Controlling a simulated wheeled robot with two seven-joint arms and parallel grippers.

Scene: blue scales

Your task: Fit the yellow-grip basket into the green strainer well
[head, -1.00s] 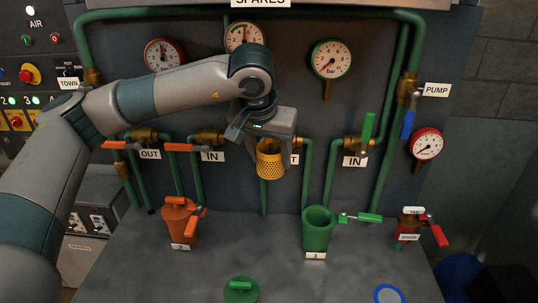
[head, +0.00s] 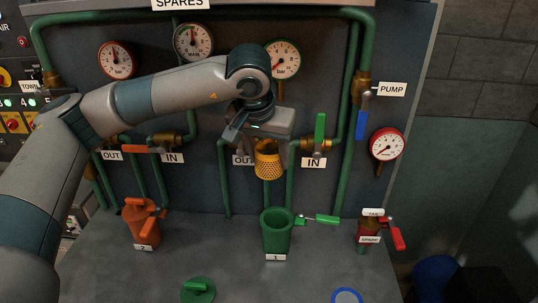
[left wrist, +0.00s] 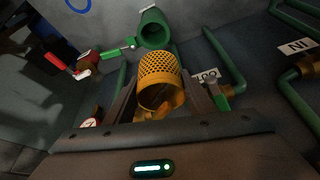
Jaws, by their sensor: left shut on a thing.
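The yellow perforated basket (head: 267,163) hangs upright, open mesh side showing, beneath my left gripper (head: 266,141). The gripper is shut on its grip, which is mostly hidden in the head view. In the left wrist view the basket (left wrist: 161,72) sits between the two fingers (left wrist: 160,103), with part of its yellow grip showing. The green strainer well (head: 276,234) is an open upright cup on the bench, with label 1. The basket is above it and apart from it, slightly left of its mouth in the head view. The well's open mouth also shows in the left wrist view (left wrist: 154,30).
A green handle (head: 320,219) sticks out right of the well. An orange strainer (head: 143,226) stands left, a red-handled tap (head: 371,235) right. A green lid (head: 199,290) and a blue ring (head: 346,297) lie in front. Pipes and valves (head: 316,143) are close behind.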

